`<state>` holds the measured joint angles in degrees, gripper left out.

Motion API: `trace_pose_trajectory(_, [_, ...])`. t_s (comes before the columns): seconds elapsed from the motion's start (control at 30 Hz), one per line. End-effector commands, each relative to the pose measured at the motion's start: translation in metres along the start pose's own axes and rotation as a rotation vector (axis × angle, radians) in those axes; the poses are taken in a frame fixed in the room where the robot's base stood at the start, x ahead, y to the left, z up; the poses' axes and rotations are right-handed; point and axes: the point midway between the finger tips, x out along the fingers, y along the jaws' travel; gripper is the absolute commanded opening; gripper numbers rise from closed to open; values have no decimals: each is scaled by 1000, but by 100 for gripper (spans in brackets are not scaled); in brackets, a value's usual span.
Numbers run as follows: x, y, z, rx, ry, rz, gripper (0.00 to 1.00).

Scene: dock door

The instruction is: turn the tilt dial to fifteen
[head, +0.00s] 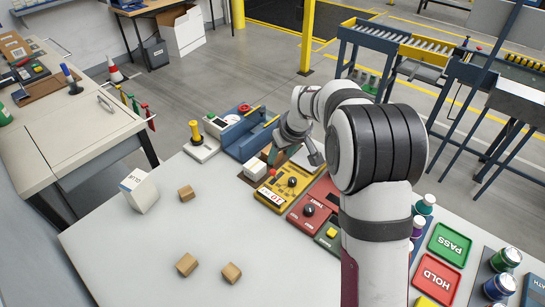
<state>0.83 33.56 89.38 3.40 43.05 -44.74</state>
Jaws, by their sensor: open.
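A yellow panel (278,195) on the table carries a black knob (292,182) and a white label with dark figures that I read as about 10. A red panel (316,212) beside it carries another black knob (308,210) and small lettering. I cannot tell from the lettering which knob is the tilt dial. My gripper (294,157) is open and hangs just behind the yellow panel, its fingers spread apart. It appears empty and apart from both knobs. My arm hides part of the red panel's right side.
A blue fixture (245,135) and a yellow-topped plunger (196,138) stand behind. A white box (140,190) and small cardboard boxes (187,264) lie at left. Green PASS (448,245) and red HOLD (437,277) trays and several jars are at right. The front-left table is mostly clear.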

Motion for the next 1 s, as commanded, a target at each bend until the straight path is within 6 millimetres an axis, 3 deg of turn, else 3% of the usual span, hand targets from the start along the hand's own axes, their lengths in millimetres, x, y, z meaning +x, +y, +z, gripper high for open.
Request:
trace_pose_trajectory(0.2, [66,-1,2,1,-4,-2,56])
trace_pose_trajectory(0.33, [93,0,1,1,-2,-1,56])
trace_pose_trajectory(0.5, [108,0,1,3,-1,0,56])
trace_pose_trajectory(0.77, [109,0,1,3,-1,0,56])
trace_pose_trajectory(1.0, [109,0,1,3,-1,0,15])
